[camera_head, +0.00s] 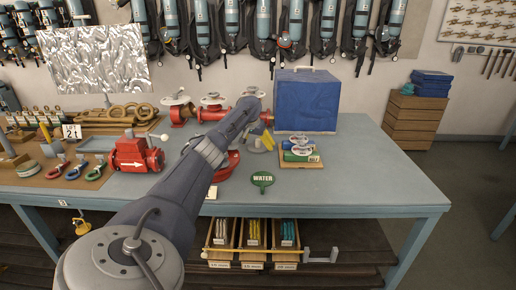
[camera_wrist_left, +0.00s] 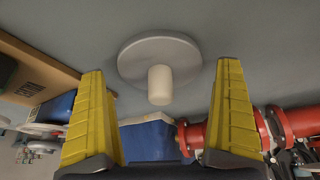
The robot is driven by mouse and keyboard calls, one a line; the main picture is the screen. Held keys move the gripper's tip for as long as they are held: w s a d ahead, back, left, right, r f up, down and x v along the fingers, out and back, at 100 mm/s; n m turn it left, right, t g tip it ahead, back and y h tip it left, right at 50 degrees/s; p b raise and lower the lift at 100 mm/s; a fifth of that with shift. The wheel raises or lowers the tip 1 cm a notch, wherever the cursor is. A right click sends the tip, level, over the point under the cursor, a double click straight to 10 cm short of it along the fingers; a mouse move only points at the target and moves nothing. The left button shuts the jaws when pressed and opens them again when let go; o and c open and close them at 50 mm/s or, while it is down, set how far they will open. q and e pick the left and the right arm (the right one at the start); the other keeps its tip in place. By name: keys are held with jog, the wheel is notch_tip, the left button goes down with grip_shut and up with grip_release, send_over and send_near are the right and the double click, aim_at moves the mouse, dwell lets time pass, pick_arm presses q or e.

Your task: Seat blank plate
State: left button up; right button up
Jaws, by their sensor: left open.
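A round grey plate (camera_wrist_left: 135,58) with a pale cylindrical knob (camera_wrist_left: 160,85) lies on the grey tabletop in the left wrist view. My left gripper (camera_wrist_left: 160,70) is open, its two yellow fingers on either side of the knob with gaps between. In the head view the left gripper (camera_head: 265,139) is over the middle of the table, and the plate there is mostly hidden by the gripper. Red flanged pipe (camera_head: 227,166) shows just left of it, partly behind my left arm; it also shows in the left wrist view (camera_wrist_left: 220,132). My right gripper is not in view.
A blue box (camera_head: 307,100) stands behind the gripper. A wooden tray (camera_head: 315,166) with coloured rolls is to its right. The table's right side (camera_head: 375,180) is clear.

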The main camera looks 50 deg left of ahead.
pick_arm(q)
jog(key=shift+w+a+f, duration=0.1)
jog(key=shift+w+f, duration=0.05)
jog(key=shift+f, duration=0.2)
jog(key=c, duration=1.5)
